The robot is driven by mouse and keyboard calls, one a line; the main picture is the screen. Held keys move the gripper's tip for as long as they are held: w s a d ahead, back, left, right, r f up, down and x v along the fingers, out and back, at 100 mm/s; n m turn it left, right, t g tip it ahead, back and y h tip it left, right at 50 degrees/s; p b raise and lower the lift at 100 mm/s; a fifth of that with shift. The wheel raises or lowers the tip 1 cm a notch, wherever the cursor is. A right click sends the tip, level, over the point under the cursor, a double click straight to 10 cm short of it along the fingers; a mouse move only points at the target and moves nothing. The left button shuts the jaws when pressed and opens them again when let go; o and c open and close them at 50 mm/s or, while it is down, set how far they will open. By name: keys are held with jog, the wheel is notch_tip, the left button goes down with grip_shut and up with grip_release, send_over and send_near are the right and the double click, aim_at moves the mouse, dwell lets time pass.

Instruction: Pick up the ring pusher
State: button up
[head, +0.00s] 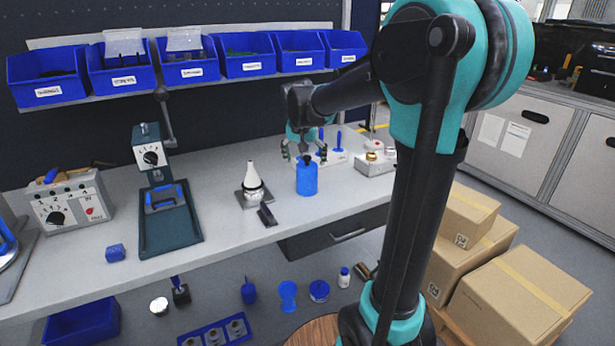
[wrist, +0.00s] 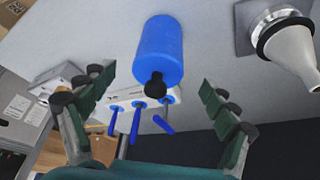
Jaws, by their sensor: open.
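A blue cylinder with a black knob, which looks like the ring pusher (head: 307,179), stands upright on the grey bench near its front edge. It also shows in the wrist view (wrist: 158,52), with the black knob toward me. My gripper (head: 304,154) is open, just above and behind the cylinder's top in the head view. In the wrist view its green fingers (wrist: 155,82) are spread wide on either side of the cylinder, with gaps on both sides. Nothing is held.
A silver cone on a square base (head: 254,184) stands just left of the cylinder, with a dark block (head: 267,215) in front. A white rack with blue-handled tools (head: 334,150) and a switch box (head: 375,163) stand behind right. A lever press (head: 165,200) is further left.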

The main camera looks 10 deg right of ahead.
aim_at(307, 166)
jog(key=shift+x, duration=3.75)
jog(key=shift+w+d+r, duration=0.1)
jog(key=shift+d, duration=0.05)
jog(key=c, duration=1.4)
